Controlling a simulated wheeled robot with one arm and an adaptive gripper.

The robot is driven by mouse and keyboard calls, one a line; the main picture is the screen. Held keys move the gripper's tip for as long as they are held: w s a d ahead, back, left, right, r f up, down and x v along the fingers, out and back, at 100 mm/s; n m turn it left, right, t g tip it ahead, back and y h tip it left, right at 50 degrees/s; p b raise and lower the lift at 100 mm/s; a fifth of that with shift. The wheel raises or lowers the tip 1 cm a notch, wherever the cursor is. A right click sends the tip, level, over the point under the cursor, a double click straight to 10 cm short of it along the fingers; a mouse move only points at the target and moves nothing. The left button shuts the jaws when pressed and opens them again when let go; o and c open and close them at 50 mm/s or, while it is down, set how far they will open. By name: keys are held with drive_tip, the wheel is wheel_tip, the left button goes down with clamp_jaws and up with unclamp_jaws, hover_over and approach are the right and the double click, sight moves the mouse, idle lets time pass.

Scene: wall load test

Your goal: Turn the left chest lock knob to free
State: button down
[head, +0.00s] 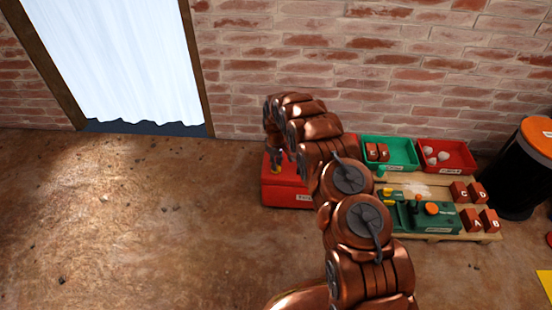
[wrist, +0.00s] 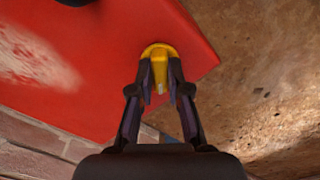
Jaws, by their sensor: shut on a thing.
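The red chest (head: 285,191) stands on the floor by the brick wall, partly hidden behind my arm in the head view. Its flat red top fills much of the wrist view (wrist: 110,85). A yellow lock knob (wrist: 158,53) sits near a corner of that top; it also shows small in the head view (head: 276,169). My gripper (wrist: 160,80) is shut on the yellow knob, with one dark finger on each side of it. In the head view my gripper (head: 277,162) points down at the chest's left part. The knob's exact setting cannot be told.
Right of the chest, a low wooden pallet (head: 485,237) carries a green box (head: 425,218) with knobs and several lettered red blocks. A green tray (head: 401,152) and a red tray (head: 463,152) stand behind. A black bin (head: 512,185) stands far right. The floor on the left is clear.

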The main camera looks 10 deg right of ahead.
drive_tip(key=m+p, duration=0.3)
drive_tip(key=m, duration=0.2)
drive_tip(key=shift+a+r+m+p, duration=0.1)
drive_tip(key=shift+r+m+p, duration=0.05)
drive_tip(key=shift+m+p, duration=1.1)
drive_tip(key=shift+m, duration=0.75)
drive_tip(key=shift+f, duration=0.2)
drive_tip(key=c, duration=1.1)
unclamp_jaws()
drive_tip(key=shift+r, duration=0.1)
wheel_tip(320, 180, up, 12)
drive_tip(key=shift+f, duration=0.1)
